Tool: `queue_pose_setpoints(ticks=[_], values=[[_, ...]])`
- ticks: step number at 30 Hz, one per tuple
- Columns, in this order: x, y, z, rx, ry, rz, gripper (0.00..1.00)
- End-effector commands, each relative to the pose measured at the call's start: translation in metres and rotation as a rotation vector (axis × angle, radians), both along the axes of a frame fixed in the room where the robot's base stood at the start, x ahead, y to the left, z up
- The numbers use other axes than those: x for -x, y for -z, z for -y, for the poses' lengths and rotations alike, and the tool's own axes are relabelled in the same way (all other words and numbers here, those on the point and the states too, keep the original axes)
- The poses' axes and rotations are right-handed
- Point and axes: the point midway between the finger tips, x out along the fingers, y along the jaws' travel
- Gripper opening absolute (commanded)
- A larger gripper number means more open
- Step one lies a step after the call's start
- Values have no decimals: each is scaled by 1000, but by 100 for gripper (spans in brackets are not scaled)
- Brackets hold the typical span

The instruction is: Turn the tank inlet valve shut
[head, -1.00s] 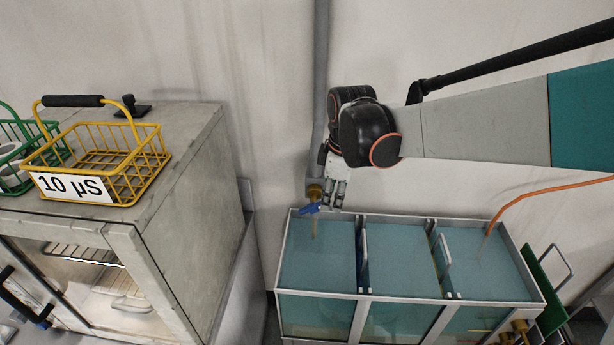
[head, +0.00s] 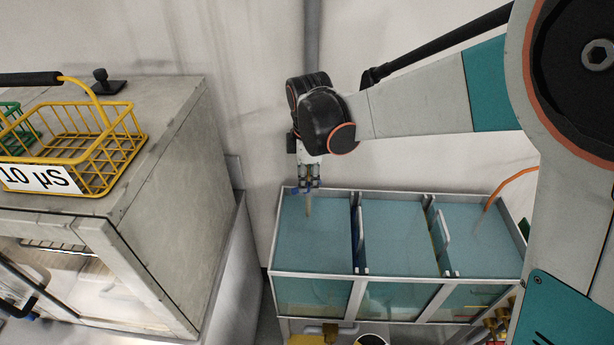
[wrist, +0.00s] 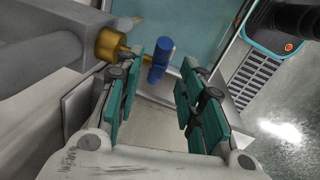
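The tank inlet valve has a blue handle (wrist: 158,62) and a brass body (wrist: 110,44) on a grey pipe (wrist: 40,48). In the head view a bit of the blue handle (head: 296,190) shows at the tank's back left corner, mostly covered by my gripper (head: 309,184). In the wrist view my gripper (wrist: 163,72) is open, with teal pads on both sides. The blue handle shows between and just ahead of the fingertips. I cannot tell whether a finger touches it.
The three-part tank (head: 318,268) of blue-green water stands below my gripper. A metal cabinet (head: 180,170) with a yellow wire basket (head: 88,150) on top stands at left. A plain wall is behind. An orange hose (head: 510,178) enters the right compartment.

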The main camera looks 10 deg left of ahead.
Motion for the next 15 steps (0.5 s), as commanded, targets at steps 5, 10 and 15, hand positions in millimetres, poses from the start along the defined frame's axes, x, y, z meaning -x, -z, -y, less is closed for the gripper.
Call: queue_pose_setpoints(ticks=[5,10,15], values=[[-6,32,0,0,2,0,36],[-9,46,0,0,3,0,36],[-10,50,0,-1,4,0,36]])
